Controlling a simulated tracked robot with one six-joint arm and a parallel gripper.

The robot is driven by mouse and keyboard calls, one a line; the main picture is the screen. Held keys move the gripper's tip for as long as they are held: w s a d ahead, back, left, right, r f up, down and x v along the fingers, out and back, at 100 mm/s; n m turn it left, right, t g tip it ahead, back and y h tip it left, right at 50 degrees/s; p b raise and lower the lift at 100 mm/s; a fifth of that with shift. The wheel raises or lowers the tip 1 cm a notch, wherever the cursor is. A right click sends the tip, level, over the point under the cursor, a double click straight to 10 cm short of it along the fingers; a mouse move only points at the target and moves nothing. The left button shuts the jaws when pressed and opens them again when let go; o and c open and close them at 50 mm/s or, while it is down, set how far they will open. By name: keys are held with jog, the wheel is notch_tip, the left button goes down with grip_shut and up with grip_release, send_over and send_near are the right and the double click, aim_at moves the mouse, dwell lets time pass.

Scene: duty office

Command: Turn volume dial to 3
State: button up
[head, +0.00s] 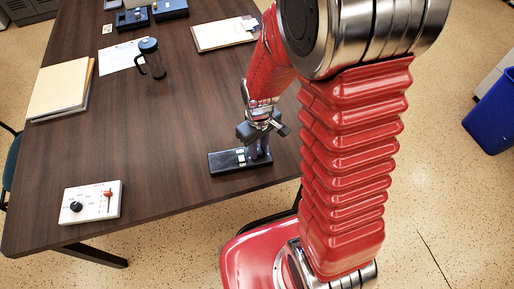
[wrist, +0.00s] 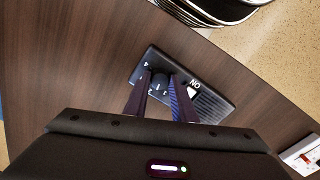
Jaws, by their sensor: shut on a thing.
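A black box (head: 223,165) lies near the right edge of the brown table, with a white switch on top. In the wrist view the same box (wrist: 212,103) shows the white switch (wrist: 193,91) marked ON and a dark round dial (wrist: 160,79) with small white marks around it. A 4 can be read at the upper left; the dial's pointer cannot be made out. My gripper (head: 260,154) reaches down onto the right end of the box. Its two fingers are shut on the dial, one on each side. In the head view the dial is hidden by the fingers.
A white control box (head: 90,202) with a black knob and red slider sits at the table's front left. The table (head: 150,125) is clear in the middle.

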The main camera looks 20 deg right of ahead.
aim_at(259, 151)
jog(key=m, duration=1.2)
jog(key=shift+m, duration=0.3)
dwell(0.3)
jog(key=o, duration=1.1)
jog(key=shift+c, duration=0.2)
jog(key=shift+r, duration=0.1)
notch_tip(259, 151, up, 14)
jog(key=shift+f, duration=0.2)
